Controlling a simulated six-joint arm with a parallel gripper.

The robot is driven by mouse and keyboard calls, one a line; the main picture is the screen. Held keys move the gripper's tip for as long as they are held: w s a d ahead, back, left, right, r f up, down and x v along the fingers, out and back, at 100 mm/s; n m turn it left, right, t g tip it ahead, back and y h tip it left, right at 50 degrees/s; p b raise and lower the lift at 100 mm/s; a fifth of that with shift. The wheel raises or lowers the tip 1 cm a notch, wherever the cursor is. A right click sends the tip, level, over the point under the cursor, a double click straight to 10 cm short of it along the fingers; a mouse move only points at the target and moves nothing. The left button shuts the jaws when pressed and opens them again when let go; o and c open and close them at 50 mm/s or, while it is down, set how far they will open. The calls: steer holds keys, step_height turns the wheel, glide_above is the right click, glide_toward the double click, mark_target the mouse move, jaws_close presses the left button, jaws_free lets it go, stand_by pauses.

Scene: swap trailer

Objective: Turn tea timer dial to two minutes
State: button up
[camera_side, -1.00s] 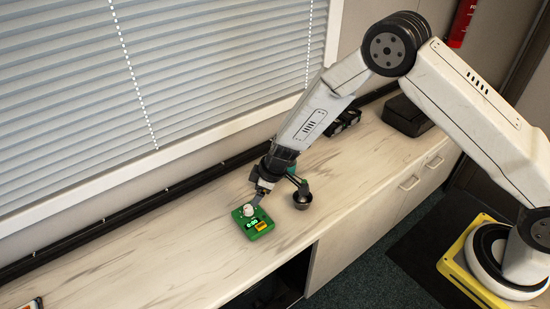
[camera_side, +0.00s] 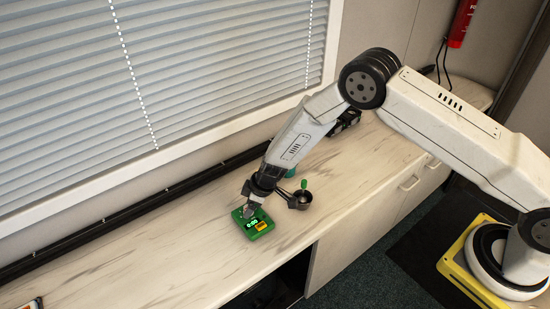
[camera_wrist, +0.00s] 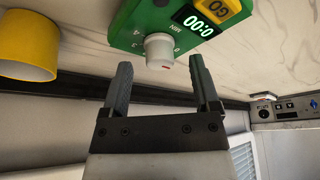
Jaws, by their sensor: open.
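The green tea timer (camera_side: 254,233) sits on the counter in the side view. Its display (camera_side: 252,222) reads 0:00, and a yellow button is beside it. My gripper (camera_side: 250,211) is down over the timer's far part and hides the dial there. In the wrist view the timer (camera_wrist: 138,14) appears upside down, with its display (camera_wrist: 192,20) at 0:00 and the yellow GO button (camera_wrist: 220,8). I see no contact with either finger.
A yellow cup (camera_wrist: 28,45) is left in the wrist view. Black items (camera_side: 345,122) lie farther back by the wall.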

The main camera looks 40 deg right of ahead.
steer(key=shift+w+a+f, duration=0.2)
steer(key=shift+f, duration=0.4)
jaws_close()
steer(key=shift+m, duration=0.4)
steer(key=shift+m+h, duration=0.4)
steer(key=shift+m, duration=0.4)
steer(key=shift+m+t, duration=0.3)
